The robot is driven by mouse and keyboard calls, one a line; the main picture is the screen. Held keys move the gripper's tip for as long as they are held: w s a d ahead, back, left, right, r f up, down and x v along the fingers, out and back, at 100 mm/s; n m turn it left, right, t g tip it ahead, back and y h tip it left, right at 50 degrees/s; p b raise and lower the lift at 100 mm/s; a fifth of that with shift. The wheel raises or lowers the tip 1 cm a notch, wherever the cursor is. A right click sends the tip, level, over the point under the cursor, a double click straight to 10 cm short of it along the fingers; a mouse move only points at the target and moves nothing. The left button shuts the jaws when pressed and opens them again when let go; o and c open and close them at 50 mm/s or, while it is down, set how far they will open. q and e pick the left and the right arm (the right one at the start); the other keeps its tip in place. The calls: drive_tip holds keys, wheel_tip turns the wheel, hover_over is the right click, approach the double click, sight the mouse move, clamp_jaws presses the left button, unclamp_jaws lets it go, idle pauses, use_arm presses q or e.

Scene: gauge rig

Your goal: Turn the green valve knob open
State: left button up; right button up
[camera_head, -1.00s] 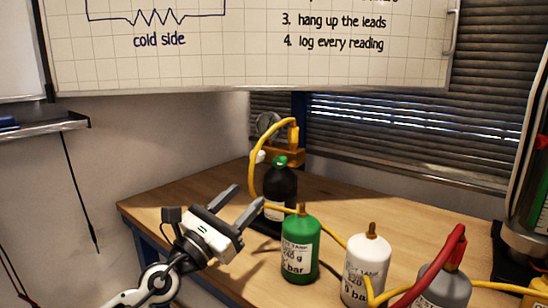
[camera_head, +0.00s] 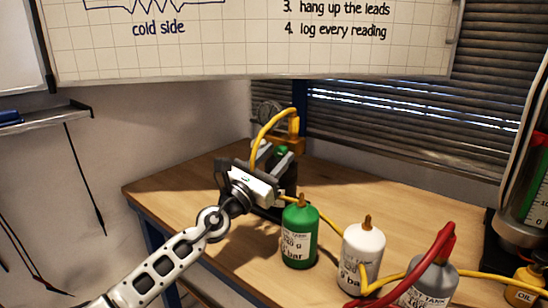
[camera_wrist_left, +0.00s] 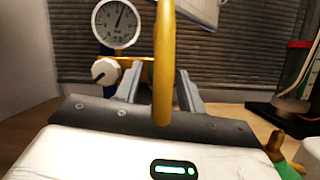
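The green valve knob (camera_head: 283,150) shows in the head view as a small green piece on top of the dark bottle, at the tips of my left gripper. My left gripper (camera_head: 274,156) reaches in from the left and covers most of the bottle. Its two fingers stand apart. They also show apart in the left wrist view (camera_wrist_left: 157,85), with a yellow hose crossing in front. The green knob is hidden in that view. I cannot tell whether the fingers touch the knob. My right gripper is not in view.
The yellow hose (camera_head: 256,130) arches close by the gripper. A gauge (camera_wrist_left: 117,23) and a white knob (camera_wrist_left: 103,71) stand beyond it. A green bottle (camera_head: 299,240), a white bottle (camera_head: 362,255) and a grey bottle (camera_head: 430,285) stand to the right. The wooden tabletop (camera_head: 170,190) is clear at left.

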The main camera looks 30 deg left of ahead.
use_arm(q)
drive_tip(key=c, duration=0.7)
